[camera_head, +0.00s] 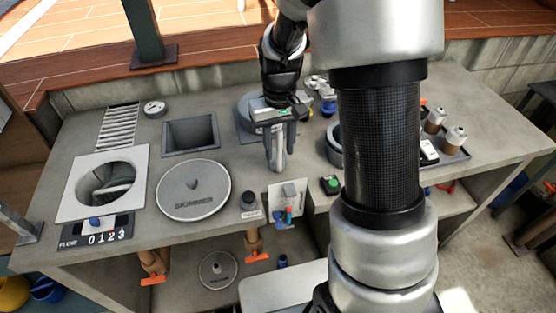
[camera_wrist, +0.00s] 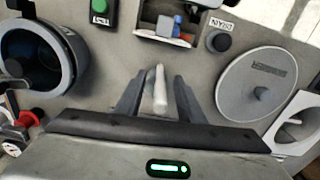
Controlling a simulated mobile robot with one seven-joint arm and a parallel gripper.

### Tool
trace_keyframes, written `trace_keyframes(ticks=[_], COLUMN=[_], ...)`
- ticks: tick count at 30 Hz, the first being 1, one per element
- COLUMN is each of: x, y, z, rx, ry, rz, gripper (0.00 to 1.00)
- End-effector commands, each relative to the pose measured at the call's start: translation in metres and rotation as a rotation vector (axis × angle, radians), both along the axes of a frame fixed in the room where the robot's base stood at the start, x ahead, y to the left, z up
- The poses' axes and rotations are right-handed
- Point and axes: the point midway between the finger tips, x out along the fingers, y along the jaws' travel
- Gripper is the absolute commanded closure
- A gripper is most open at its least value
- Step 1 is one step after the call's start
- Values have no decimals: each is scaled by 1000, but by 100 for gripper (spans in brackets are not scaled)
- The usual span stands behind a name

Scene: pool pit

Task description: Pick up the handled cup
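My gripper (camera_head: 276,160) reaches down over the middle of the grey counter. In the wrist view my gripper's two dark fingers (camera_wrist: 159,82) stand apart. A narrow pale upright piece (camera_wrist: 160,92) shows between them, with slim gaps at its sides; I cannot tell whether it is part of a cup. No cup with a clear handle can be made out. A dark round hollow vessel or opening (camera_wrist: 36,60) with a grey rim is at the left of the wrist view. In the head view its rim (camera_head: 334,146) is mostly hidden behind my arm.
A round skimmer lid (camera_head: 193,190) and a square opening (camera_head: 190,134) lie left of my gripper. A small tray (camera_head: 287,198) and a green button box (camera_head: 330,185) sit near the front edge. A tray with bottles (camera_head: 452,156) stands at right.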

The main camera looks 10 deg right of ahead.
Motion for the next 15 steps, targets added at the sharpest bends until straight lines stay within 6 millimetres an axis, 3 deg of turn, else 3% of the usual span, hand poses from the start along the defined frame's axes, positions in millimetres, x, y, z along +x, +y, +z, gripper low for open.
trace_keyframes(ticks=[9, 15], x=[0, 0], y=[0, 0], z=[-7, -7], rx=[0, 0], ry=[-2, -2], rz=[-1, -1], gripper=[65, 99])
